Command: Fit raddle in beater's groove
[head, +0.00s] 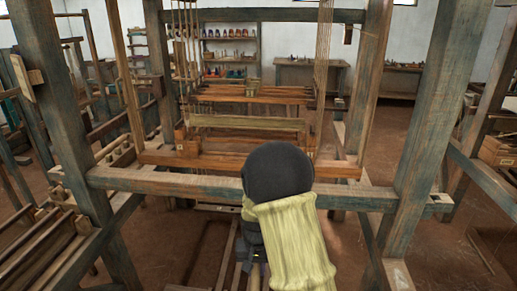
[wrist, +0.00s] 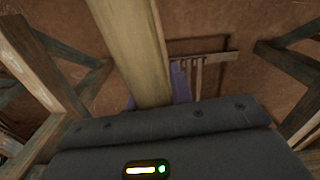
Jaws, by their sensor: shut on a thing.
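My gripper (wrist: 155,95) is shut on a pale wooden bar (wrist: 138,45), probably the raddle, in the wrist view. The bar runs from the top edge down between bluish-purple fingers, and its far end is out of frame. No pegs show on it. In the head view my dark, yellow-sleeved arm hides most of my gripper and the bar, low and right of centre. The loom stands ahead, with reddish-brown cross bars (head: 225,163) and a pale horizontal band (head: 250,123) behind its front rail. I cannot tell which bar is the beater, and no groove can be made out.
The loom's blue-grey front rail (head: 160,182) crosses just beyond my arm, between thick posts (head: 432,110). Hanging cords (head: 325,60) rise at the right. A slatted wooden piece (wrist: 205,60) lies below in the wrist view.

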